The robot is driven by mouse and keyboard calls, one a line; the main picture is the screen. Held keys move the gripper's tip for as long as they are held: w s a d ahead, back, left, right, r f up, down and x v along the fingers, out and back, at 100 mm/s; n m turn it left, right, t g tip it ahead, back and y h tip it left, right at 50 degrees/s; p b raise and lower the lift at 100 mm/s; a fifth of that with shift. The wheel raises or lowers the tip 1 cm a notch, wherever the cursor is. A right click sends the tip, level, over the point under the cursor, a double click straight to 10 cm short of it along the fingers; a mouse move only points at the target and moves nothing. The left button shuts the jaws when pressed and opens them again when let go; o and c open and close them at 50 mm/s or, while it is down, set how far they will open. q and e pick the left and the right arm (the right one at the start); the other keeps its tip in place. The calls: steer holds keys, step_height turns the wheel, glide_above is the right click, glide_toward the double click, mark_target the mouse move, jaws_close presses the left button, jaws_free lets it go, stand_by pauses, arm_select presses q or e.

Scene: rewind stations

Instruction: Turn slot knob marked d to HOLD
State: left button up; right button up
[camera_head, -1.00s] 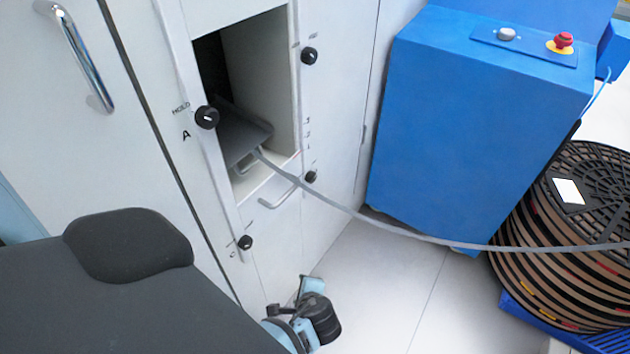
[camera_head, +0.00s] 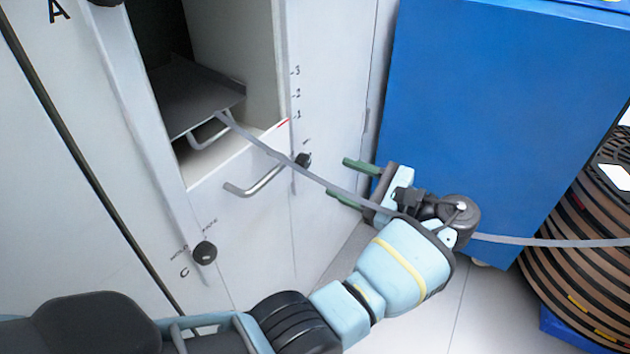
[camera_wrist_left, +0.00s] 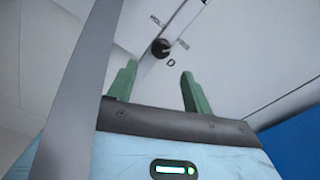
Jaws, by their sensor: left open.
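The black knob marked D (camera_wrist_left: 160,47) sits on the pale cabinet front, with its letter beside it in the left wrist view. In the left wrist view the knob lies beyond the gap between the fingertips (camera_wrist_left: 158,72).
A grey strap (camera_head: 262,146) runs from the open bay's tray (camera_head: 195,90) past my left gripper, and crosses the left wrist view close up. Knob C (camera_head: 204,253) and a bar handle (camera_head: 250,184) are nearby. A blue cabinet (camera_head: 480,100) and stacked reels (camera_head: 580,240) stand right.

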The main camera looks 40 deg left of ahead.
mark_target(308, 165)
arm_select(q)
steer(key=shift+r, duration=0.1)
arm_select(e)
steer(key=shift+w+f, duration=0.1)
steer(key=shift+f, duration=0.05)
arm_select(q)
steer(key=a, duration=0.6)
steer(key=shift+s+a, duration=0.15)
steer(key=shift+a, duration=0.2)
steer(key=shift+a+b, duration=0.3)
steer(key=shift+a, duration=0.2)
arm_select(e)
steer(key=shift+s+f, duration=0.35)
steer(key=shift+f, duration=0.05)
steer(key=shift+w, duration=0.1)
arm_select(q)
steer(key=shift+c, duration=0.9)
steer(key=c, duration=0.8)
arm_select(e)
steer(key=shift+r, duration=0.15)
